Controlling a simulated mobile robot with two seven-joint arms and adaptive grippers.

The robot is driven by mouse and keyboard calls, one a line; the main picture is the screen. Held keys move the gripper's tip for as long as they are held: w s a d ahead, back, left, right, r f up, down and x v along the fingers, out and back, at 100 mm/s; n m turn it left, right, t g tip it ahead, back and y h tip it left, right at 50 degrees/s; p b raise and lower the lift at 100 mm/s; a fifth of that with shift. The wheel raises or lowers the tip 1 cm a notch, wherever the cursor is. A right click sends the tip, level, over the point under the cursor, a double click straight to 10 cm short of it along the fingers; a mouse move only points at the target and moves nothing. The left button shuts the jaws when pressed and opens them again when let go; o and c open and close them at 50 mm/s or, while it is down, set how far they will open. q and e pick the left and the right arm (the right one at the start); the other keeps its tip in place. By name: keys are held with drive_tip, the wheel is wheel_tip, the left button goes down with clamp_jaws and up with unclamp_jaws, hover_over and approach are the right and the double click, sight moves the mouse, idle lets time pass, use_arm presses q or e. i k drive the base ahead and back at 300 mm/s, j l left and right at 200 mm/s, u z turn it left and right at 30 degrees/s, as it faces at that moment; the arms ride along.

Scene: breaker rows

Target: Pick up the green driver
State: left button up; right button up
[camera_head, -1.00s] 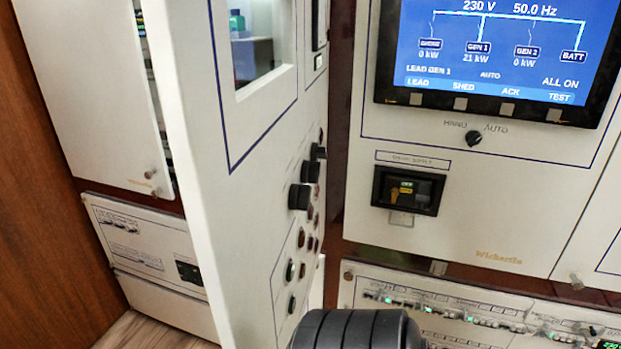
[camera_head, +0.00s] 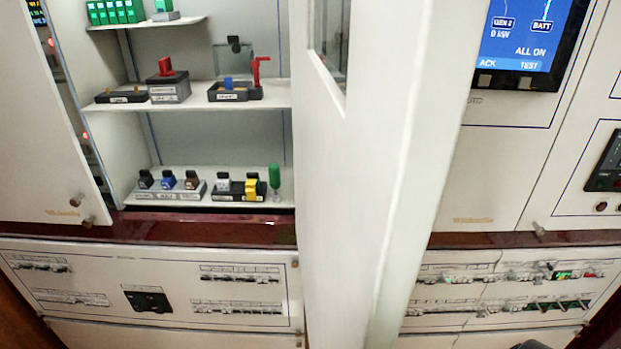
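A green driver (camera_head: 275,177) with an upright green handle stands at the right end of the lowest shelf (camera_head: 240,203) in an open cabinet. It is just right of a dark holder with a yellow item. Its lower part is small and hard to make out.
The open white cabinet door (camera_head: 365,180) stands edge-on just right of the driver. The middle shelf (camera_head: 190,104) above holds several items, including a red-handled one (camera_head: 259,72). A breaker panel (camera_head: 150,270) lies below.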

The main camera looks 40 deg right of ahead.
sight(274, 173)
drive_tip(key=i+j+z, duration=0.15)
drive_tip(key=z, duration=0.35)
drive_tip(key=i+j+z, duration=0.2)
drive_tip(key=z, duration=0.25)
drive_tip(key=i+j+z, duration=0.1)
drive_tip(key=j+z, duration=0.2)
drive_tip(key=z, duration=0.2)
drive_tip(key=j+z, duration=0.25)
drive_tip(key=z, duration=0.25)
drive_tip(key=j+z, duration=0.35)
drive_tip(key=z, duration=0.15)
drive_tip(key=i+j, duration=0.05)
